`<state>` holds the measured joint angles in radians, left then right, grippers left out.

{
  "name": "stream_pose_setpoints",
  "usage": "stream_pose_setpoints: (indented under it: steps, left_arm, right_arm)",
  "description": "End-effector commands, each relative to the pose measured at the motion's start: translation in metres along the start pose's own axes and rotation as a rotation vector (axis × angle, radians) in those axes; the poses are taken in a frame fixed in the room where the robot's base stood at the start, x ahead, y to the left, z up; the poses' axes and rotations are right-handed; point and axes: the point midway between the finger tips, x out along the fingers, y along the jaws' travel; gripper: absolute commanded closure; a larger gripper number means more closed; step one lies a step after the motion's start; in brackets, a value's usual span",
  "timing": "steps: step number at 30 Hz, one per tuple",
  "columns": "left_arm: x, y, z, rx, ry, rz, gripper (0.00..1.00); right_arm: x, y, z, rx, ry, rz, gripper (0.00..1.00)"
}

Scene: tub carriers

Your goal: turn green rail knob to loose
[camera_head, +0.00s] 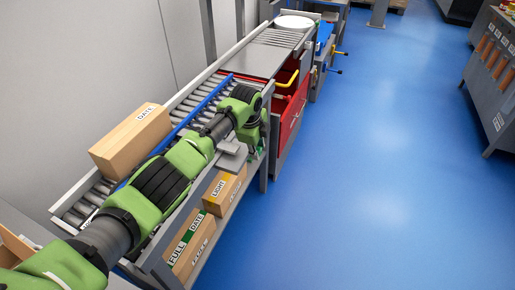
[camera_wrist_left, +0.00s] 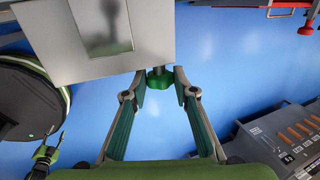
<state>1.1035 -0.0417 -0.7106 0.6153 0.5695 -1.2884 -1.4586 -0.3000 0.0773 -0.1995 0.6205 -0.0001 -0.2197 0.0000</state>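The green rail knob (camera_wrist_left: 160,79) shows in the left wrist view, below the edge of a grey plate. My left gripper (camera_wrist_left: 161,88) has its two fingers spread, one on each side of the knob. The knob is between the fingertips, with what looks like a narrow gap on each side; firm contact cannot be made out. In the head view my left gripper (camera_head: 253,152) points down at the outer side of the roller conveyor (camera_head: 200,108), and the knob cannot be told apart from my green arm there.
A blue guide rail (camera_head: 203,104) runs along the rollers, with a cardboard box (camera_head: 131,140) beside it. Labelled boxes (camera_head: 222,192) sit on the lower shelf. A red drawer unit (camera_head: 291,110) stands farther along. The blue floor (camera_head: 400,180) at right is clear.

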Motion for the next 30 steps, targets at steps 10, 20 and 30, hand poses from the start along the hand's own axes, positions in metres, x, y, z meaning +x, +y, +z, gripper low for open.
stream_pose_setpoints:
  steps: [10, 20, 30]
  left_arm:
    - [-0.003, 0.002, 0.001, -0.001, 0.001, -0.048, 0.95]
    - [-0.003, 0.006, 0.001, -0.001, 0.001, -0.218, 0.95]
    - [0.004, 0.012, 0.001, -0.001, 0.001, -0.465, 0.95]
  right_arm:
    - [-0.019, 0.0, -0.002, -0.001, 0.0, 0.0, 0.6]
    - [-0.055, 0.001, -0.005, -0.001, 0.0, 0.0, 0.6]
    - [-0.06, 0.003, -0.005, -0.002, -0.001, 0.003, 0.6]
